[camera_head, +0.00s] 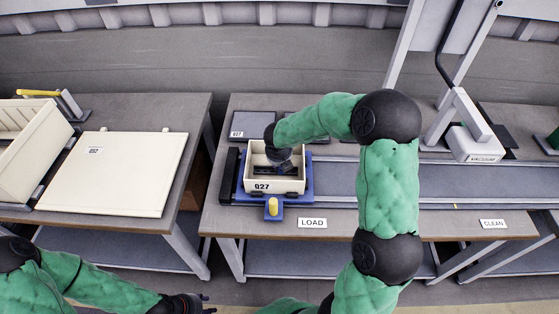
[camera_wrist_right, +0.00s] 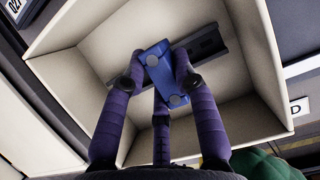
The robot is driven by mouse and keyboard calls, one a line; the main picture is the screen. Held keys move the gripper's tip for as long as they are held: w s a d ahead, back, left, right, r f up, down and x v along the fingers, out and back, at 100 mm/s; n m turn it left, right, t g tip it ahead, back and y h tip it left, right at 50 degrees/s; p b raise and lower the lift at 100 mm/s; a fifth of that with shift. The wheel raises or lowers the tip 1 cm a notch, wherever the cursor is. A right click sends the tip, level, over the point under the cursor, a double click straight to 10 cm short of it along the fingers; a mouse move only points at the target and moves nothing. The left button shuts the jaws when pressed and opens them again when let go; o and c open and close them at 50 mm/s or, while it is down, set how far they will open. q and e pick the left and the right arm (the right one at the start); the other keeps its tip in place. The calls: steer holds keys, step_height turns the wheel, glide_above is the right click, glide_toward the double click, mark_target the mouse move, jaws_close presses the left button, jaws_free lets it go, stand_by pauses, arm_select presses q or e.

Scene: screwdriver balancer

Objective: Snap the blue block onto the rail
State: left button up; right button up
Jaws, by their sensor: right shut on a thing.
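The blue block (camera_wrist_right: 163,72) is between the purple fingers of my right gripper (camera_wrist_right: 160,75) in the right wrist view. The gripper is shut on it, inside the cream bin marked 027 (camera_wrist_right: 258,75). The dark rail (camera_wrist_right: 210,44) lies on the bin floor; the block overlaps its near part in this view. I cannot tell whether block and rail touch. In the head view my right gripper (camera_head: 281,160) reaches down into the bin (camera_head: 285,187), and the block is hidden. My left gripper (camera_head: 207,303) is empty at the bottom edge, its fingers apart.
The bin sits in a blue holder (camera_head: 242,197) on the right table, beside the LOAD label (camera_head: 312,223). A conveyor strip (camera_head: 460,185) runs right. A cream panel (camera_head: 115,175) and a cream crate (camera_head: 30,140) are on the left table. A gap separates the tables.

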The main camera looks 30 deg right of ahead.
steer(key=shift+s+f+b, duration=0.1)
steer(key=shift+f+b, duration=0.4)
steer(key=shift+f, duration=0.3)
stand_by(1.4)
steer(key=shift+f, duration=0.1)
jaws_close()
steer(key=o, duration=0.9)
jaws_free()
steer(key=shift+a, duration=0.1)
steer(key=shift+o, duration=0.7)
steer(key=shift+f, duration=0.15)
steer(key=shift+r, duration=0.7)
steer(key=v, duration=1.1)
steer(key=shift+s, duration=0.2)
